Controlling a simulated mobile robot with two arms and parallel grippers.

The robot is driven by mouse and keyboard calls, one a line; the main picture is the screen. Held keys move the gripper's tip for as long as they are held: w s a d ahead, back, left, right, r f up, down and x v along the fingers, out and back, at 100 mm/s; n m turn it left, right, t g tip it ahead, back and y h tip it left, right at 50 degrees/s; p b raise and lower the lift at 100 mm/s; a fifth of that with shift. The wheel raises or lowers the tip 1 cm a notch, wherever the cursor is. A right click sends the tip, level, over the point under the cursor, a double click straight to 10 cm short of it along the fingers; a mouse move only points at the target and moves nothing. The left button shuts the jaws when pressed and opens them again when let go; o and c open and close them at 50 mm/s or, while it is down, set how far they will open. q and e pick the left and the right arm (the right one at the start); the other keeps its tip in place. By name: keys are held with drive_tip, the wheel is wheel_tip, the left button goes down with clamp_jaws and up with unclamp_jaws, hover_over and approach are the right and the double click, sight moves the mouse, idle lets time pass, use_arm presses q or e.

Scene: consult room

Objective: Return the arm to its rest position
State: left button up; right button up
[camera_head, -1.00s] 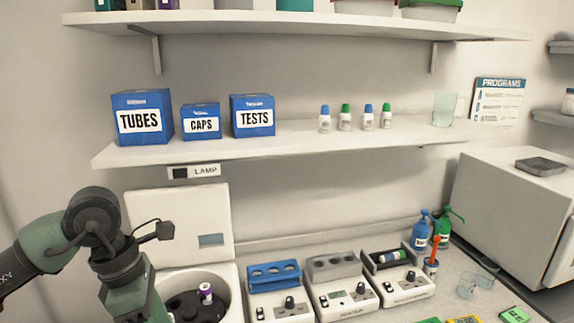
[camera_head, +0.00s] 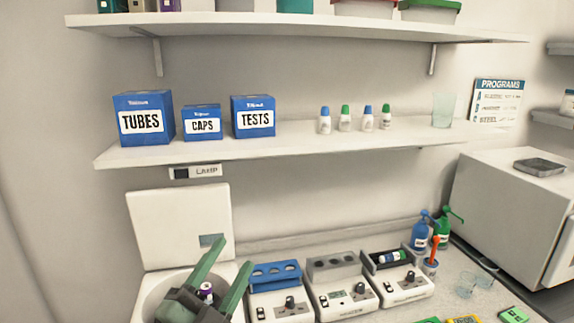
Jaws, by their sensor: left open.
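My left gripper (camera_head: 237,254) shows at the lower left, over the open centrifuge (camera_head: 150,300). Its two green fingers are spread apart and point up and to the right. Nothing is held between the fingertips. A purple-capped tube (camera_head: 206,291) shows between the fingers, lower down in the centrifuge. The gripper hides much of the centrifuge's inside, and the rest of my left arm is below the picture. My right gripper is not in view.
The centrifuge's raised lid (camera_head: 165,225) stands behind the gripper. To the right are a device with a blue rack (camera_head: 275,272) and two similar devices. A shelf (camera_head: 300,141) with blue boxes and small bottles runs above. Pump bottles (camera_head: 421,232) stand near the white cabinet (camera_head: 505,210).

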use_arm(q)
drive_tip(key=s+a+f+n+g+y, duration=0.2)
drive_tip(key=a+f+n+g+y, duration=0.15)
drive_tip(key=f, duration=0.45)
drive_tip(key=s+a+f+n+g+y, duration=0.2)
drive_tip(key=s+a+f+n, duration=0.15)
drive_tip(key=f, duration=0.35)
drive_tip(key=s+a+f+n+g+y, duration=0.1)
drive_tip(key=a+f+n+g+y, duration=0.2)
drive_tip(key=f, duration=0.5)
drive_tip(key=s+f+n+g, duration=0.2)
drive_tip(key=s+f+g, duration=0.3)
drive_tip(key=s, duration=0.4)
drive_tip(key=s+f+n+g, duration=0.2)
drive_tip(key=s+f+g, duration=0.1)
drive_tip(key=s+f, duration=0.5)
drive_tip(key=s+f+g+b, duration=0.25)
drive_tip(key=f+b, duration=0.25)
drive_tip(key=f, duration=2.5)
drive_tip(key=s+a+f+b, duration=0.1)
drive_tip(key=s+f+b, duration=0.1)
drive_tip(key=s+f, duration=0.7)
drive_tip(key=s+a+f+b, duration=0.2)
drive_tip(key=s+f+b, duration=0.1)
drive_tip(key=s+f, duration=0.6)
wheel_tip(320, 180, down, 3)
drive_tip(key=shift+a+f+m, duration=0.2)
drive_tip(key=shift+a+m, duration=0.05)
drive_tip(key=shift+m, duration=0.15)
